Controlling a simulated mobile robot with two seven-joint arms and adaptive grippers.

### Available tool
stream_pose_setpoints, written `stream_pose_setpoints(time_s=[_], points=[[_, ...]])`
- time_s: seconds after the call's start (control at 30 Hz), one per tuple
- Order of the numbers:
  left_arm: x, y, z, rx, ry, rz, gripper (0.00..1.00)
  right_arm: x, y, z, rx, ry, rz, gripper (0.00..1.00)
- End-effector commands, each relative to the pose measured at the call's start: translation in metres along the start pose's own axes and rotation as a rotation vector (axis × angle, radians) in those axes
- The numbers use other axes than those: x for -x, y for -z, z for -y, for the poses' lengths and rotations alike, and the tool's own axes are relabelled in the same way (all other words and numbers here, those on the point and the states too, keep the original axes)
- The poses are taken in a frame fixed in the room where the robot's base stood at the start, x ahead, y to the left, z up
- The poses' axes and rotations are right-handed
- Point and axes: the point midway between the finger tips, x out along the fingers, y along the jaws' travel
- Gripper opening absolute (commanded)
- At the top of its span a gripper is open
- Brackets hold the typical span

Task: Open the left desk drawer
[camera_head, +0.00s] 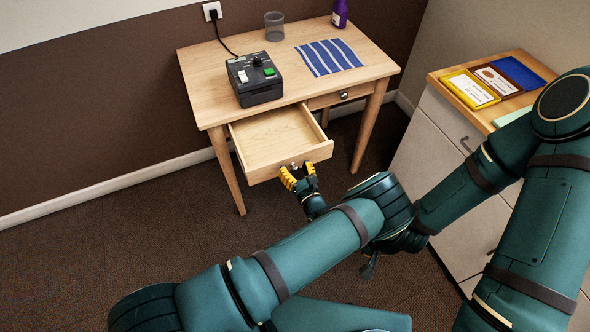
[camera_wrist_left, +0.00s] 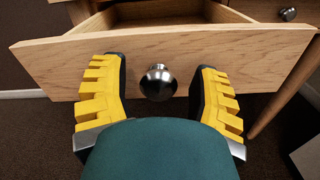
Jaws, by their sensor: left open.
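The left desk drawer (camera_head: 270,134) is pulled well out from under the desk, and its empty inside shows in the head view. In the left wrist view the light wood drawer front (camera_wrist_left: 240,48) spans the picture, with a round metal knob (camera_wrist_left: 158,82) at its middle. My left gripper (camera_head: 297,171) is at the drawer front. In the left wrist view its yellow-padded fingers (camera_wrist_left: 158,76) are open, one on each side of the knob, with a gap on both sides. My right gripper does not show.
On the desk (camera_head: 205,92) are a black control box (camera_head: 262,92), a wire-grey cup (camera_head: 274,26), a striped blue mat (camera_head: 329,57) and a purple bottle (camera_head: 339,14). The right drawer (camera_head: 335,97) is shut. A cabinet (camera_head: 425,140) with coloured trays stands right.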

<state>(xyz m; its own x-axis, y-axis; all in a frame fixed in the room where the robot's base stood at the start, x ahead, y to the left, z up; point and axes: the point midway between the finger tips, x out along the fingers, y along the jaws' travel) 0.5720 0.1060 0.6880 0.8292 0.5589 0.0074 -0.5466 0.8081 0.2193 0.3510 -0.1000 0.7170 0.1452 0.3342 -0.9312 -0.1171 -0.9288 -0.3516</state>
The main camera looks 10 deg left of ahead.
Motion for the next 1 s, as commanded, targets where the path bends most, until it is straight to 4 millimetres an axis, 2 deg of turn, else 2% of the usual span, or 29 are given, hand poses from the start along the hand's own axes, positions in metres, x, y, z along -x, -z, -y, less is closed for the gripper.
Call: stream_pose_setpoints(time_s=[0.37,0.47,0.8,1.0], points=[[0.001,-0.001,-0.001,-0.002,0.0,-0.005,0.66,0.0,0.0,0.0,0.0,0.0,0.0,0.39],[0.001,-0.011,-0.003,-0.001,0.0,-0.005,0.66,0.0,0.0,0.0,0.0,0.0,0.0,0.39],[0.0,-0.071,-0.016,0.0,0.0,-0.004,0.66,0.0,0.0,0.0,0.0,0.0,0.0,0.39],[0.0,-0.092,-0.021,-0.001,0.001,-0.005,0.66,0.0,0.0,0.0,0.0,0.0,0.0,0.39]])
